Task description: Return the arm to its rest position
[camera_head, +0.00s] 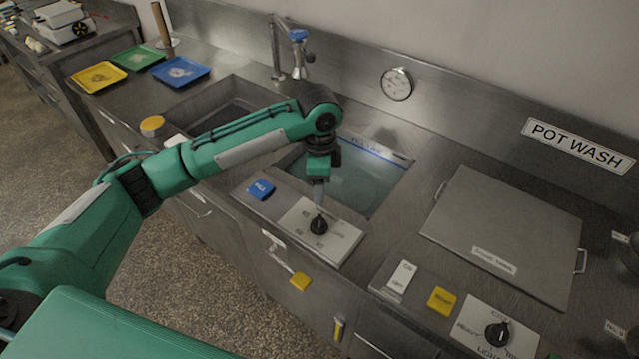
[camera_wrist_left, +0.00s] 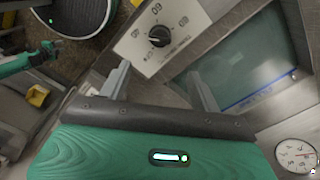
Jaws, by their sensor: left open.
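My left arm reaches in from the left in the head view, green with black joints. Its gripper (camera_head: 319,192) points down over the front edge of the water-filled sink (camera_head: 370,190), just behind the temperature dial (camera_head: 319,224). In the left wrist view the two grey fingers of the gripper (camera_wrist_left: 158,84) stand apart with nothing between them. The dial (camera_wrist_left: 159,36) shows beyond the fingertips, apart from them. My right gripper is not in view.
A blue button block (camera_head: 260,190) sits left of the dial plate. A faucet (camera_head: 296,55) and a round gauge (camera_head: 397,84) stand behind the sinks. A lidded panel (camera_head: 500,235) lies to the right. Yellow, green and blue trays (camera_head: 99,77) rest at the back left.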

